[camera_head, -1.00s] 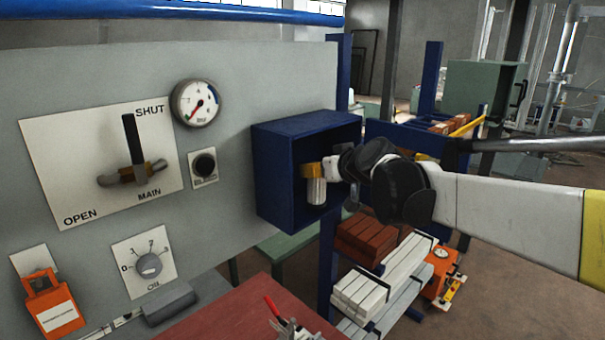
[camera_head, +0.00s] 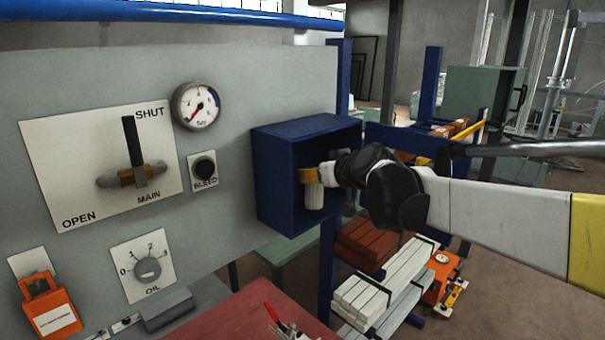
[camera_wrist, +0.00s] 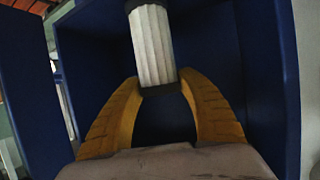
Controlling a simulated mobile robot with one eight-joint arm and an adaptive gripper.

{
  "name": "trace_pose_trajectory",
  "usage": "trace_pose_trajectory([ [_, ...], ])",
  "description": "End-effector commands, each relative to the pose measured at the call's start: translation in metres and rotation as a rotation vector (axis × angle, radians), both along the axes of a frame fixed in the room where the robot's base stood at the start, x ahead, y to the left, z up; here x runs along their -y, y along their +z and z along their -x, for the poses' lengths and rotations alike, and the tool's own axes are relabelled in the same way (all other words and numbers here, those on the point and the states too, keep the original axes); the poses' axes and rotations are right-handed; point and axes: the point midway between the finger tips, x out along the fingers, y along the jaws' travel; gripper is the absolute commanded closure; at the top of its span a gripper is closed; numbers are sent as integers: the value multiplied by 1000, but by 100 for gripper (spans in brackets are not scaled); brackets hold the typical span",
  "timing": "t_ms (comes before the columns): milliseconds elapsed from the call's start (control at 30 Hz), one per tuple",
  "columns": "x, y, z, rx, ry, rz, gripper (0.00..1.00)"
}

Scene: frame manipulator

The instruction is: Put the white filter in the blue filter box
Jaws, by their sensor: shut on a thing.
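The blue filter box (camera_head: 283,179) is fixed at the right edge of the grey panel, its open side facing right. The white filter (camera_head: 314,197) is a pale ribbed cylinder inside the box opening, roughly upright. It also shows in the wrist view (camera_wrist: 152,45), with a dark band at its lower end there. My gripper (camera_wrist: 160,88) has yellow fingers shut on that banded end. In the head view, my gripper (camera_head: 309,176) reaches in from the right and holds the filter's top. Blue walls (camera_wrist: 285,90) surround the fingers in the wrist view. Contact between the filter and the box floor cannot be told.
The panel carries a lever valve (camera_head: 133,160), a gauge (camera_head: 196,105), a bleed button (camera_head: 204,168) and an oil dial (camera_head: 148,269). A red bench top (camera_head: 240,320) with tools lies below. Shelves with brown and white bars (camera_head: 375,295) stand below right of the box.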

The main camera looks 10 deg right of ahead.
Motion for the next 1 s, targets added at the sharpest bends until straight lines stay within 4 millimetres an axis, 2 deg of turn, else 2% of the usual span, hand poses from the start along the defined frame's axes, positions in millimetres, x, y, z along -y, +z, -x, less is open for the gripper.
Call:
trace_pose_trajectory([
  [333, 0, -8, 0, 0, 0, 0, 89],
  [367, 0, -7, 0, 0, 0, 0, 46],
  [400, 0, -7, 0, 0, 0, 0, 34],
  [433, 0, -7, 0, 0, 0, 0, 29],
  [767, 1, -6, 2, 0, 0, 0, 29],
  [867, 4, -2, 10, 0, -1, 0, 29],
  [1000, 11, 8, 35, 0, -2, 0, 29],
])
